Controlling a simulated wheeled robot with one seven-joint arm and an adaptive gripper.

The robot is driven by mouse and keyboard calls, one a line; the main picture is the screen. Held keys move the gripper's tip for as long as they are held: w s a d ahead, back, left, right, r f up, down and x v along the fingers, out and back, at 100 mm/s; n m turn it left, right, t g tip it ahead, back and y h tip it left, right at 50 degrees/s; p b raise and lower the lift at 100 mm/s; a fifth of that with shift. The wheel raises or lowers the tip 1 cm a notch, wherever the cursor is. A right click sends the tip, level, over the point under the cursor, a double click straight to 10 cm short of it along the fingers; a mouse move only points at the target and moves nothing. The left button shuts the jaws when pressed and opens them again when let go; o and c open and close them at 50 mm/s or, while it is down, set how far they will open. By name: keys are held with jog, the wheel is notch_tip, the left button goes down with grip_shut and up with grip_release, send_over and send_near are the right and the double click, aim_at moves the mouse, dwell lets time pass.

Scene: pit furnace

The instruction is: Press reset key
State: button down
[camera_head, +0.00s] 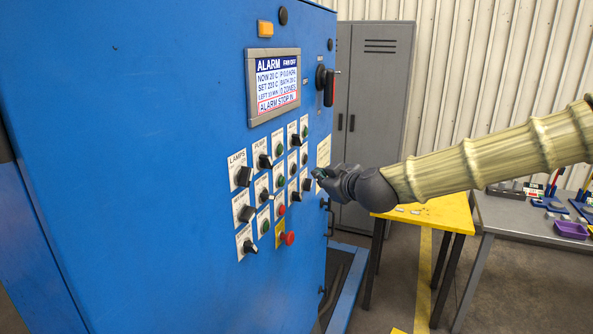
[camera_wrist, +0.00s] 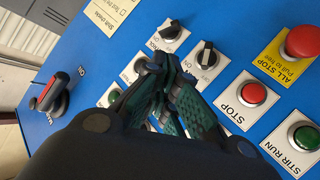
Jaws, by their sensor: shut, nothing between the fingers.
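The blue control cabinet (camera_head: 170,120) carries a panel of labelled knobs and buttons. No label I can read says reset, so I cannot tell which control is the reset key. My gripper (camera_head: 318,173) is shut and empty, at the panel's right edge. Two black knobs, one above (camera_wrist: 170,30) and one to the right (camera_wrist: 206,57), are beside the fingers. The screen (camera_head: 273,85) reads ALARM and "ALARM STOP IN".
A red STOP button (camera_wrist: 252,94), a green STIR RUN button (camera_wrist: 305,137) and a red ALL STOP mushroom (camera_wrist: 301,41) are near the fingers. A red-and-black rotary handle (camera_head: 327,86) juts out at upper right. A yellow table (camera_head: 440,214) stands below my arm.

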jog(key=shift+w+a, duration=0.25)
jog(key=shift+a, duration=0.5)
jog(key=shift+w+a, duration=0.2)
jog(key=shift+a, duration=0.5)
jog(key=shift+a, duration=0.15)
dwell(0.4)
jog(key=shift+w+a, duration=0.15)
jog(key=shift+a, duration=0.15)
jog(key=shift+w+a, duration=0.15)
jog(key=shift+a, duration=0.25)
dwell(1.1)
jog(key=shift+d, duration=0.15)
jog(key=shift+s+d, duration=0.3)
jog(key=shift+d, duration=0.4)
jog(key=shift+d, duration=0.1)
jog(key=shift+s+d+b, duration=0.1)
jog(key=shift+s+d, duration=0.15)
jog(key=shift+d, duration=0.5)
jog(key=shift+s+d+b, duration=0.1)
jog(key=shift+s+d, duration=0.2)
jog(key=shift+d, duration=0.5)
jog(key=shift+s+d+b, duration=0.1)
jog(key=shift+s+d, duration=0.15)
jog(key=shift+d, duration=0.5)
